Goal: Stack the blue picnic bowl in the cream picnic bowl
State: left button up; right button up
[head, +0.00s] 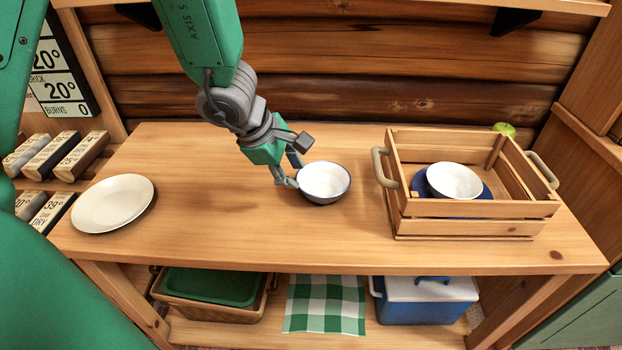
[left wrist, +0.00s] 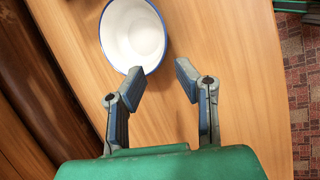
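The cream picnic bowl (head: 454,182) sits upright inside the wooden crate, on a blue plate (head: 483,190). My left gripper (head: 297,162) is at the left side of the blue bowl, close to its rim. In the left wrist view its two fingers (left wrist: 160,83) are spread with nothing between them; I cannot tell whether one touches the rim. My right gripper is not seen.
The slatted crate (head: 470,208) with raised handles stands on the right of the table (head: 240,225). A cream plate (head: 113,203) lies at the left end. The table between plate and blue bowl is clear.

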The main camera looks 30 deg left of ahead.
pick_arm(q)
jog(key=w+d+r+n+g+y+p, duration=0.2)
jog(key=w+d+n+y+p, duration=0.15)
jog(key=d, duration=0.25)
jog(key=n+y, duration=0.3)
jog(key=n, duration=0.1)
send_near(332, 195)
jog(key=x, duration=0.3)
jog(key=b+x, duration=0.1)
jog(key=x, duration=0.1)
jog(key=shift+w+d+f, duration=0.2)
jog(key=shift+w+f, duration=0.15)
jog(key=shift+w, duration=0.1)
jog(key=x, duration=0.2)
jog(key=b+x, duration=0.1)
jog(key=x, duration=0.1)
jog(key=shift+s+a+f, duration=0.15)
jog(key=shift+a+f, duration=0.3)
jog(key=shift+f, duration=0.3)
grip_shut()
